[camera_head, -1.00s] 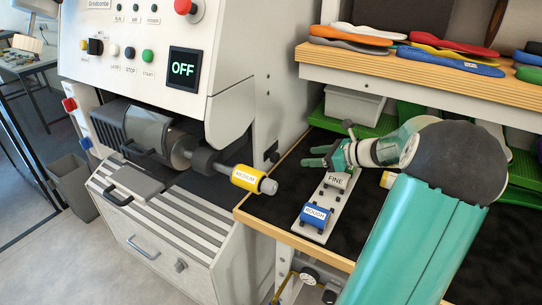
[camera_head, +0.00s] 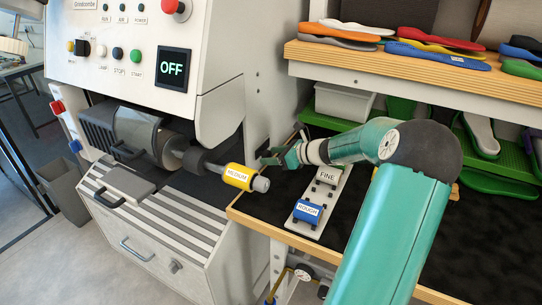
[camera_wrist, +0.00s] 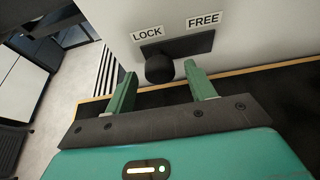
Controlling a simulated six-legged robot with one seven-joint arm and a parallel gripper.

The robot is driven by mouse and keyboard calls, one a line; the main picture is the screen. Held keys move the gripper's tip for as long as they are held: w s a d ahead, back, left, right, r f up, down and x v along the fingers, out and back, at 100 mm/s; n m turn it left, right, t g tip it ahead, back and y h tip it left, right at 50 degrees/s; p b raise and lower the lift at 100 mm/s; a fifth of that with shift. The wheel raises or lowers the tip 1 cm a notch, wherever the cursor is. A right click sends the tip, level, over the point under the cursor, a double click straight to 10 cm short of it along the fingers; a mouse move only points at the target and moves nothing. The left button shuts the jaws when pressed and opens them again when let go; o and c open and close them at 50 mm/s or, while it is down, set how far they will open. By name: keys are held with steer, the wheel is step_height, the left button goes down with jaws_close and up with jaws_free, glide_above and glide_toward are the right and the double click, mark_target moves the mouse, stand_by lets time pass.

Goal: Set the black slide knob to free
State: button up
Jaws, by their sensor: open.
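The black slide knob (camera_wrist: 159,69) shows in the wrist view on a dark slot plate (camera_wrist: 192,46) on the white machine side. The knob sits at the left end of the plate, under the LOCK label (camera_wrist: 148,33). The FREE label (camera_wrist: 204,20) is above the plate's right end. My gripper (camera_wrist: 164,83) is open, with one green finger on each side of the knob in the picture. I cannot tell whether either finger touches it. In the head view my gripper (camera_head: 268,158) is at the machine's right side, and the knob is hidden there.
The grinding machine's yellow MEDIUM drum (camera_head: 238,177) sticks out left of my gripper. A rack with the FINE block (camera_head: 327,176) and the blue ROUGH block (camera_head: 307,211) lies on the bench below my arm. A shelf with insoles (camera_head: 400,66) stands behind.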

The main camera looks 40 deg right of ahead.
steer(key=shift+w+a+f, duration=0.15)
steer(key=shift+w+a, duration=0.05)
steer(key=shift+w, duration=0.3)
jaws_close()
steer(key=d, duration=0.1)
steer(key=w+d, duration=0.1)
steer(key=d, duration=0.3)
steer(key=shift+w, duration=0.4)
steer(key=shift+d, duration=0.35)
steer(key=shift+c, duration=1.4)
jaws_free()
steer(key=shift+d, duration=0.1)
steer(key=shift+o, duration=1.4)
steer(key=shift+w, duration=0.1)
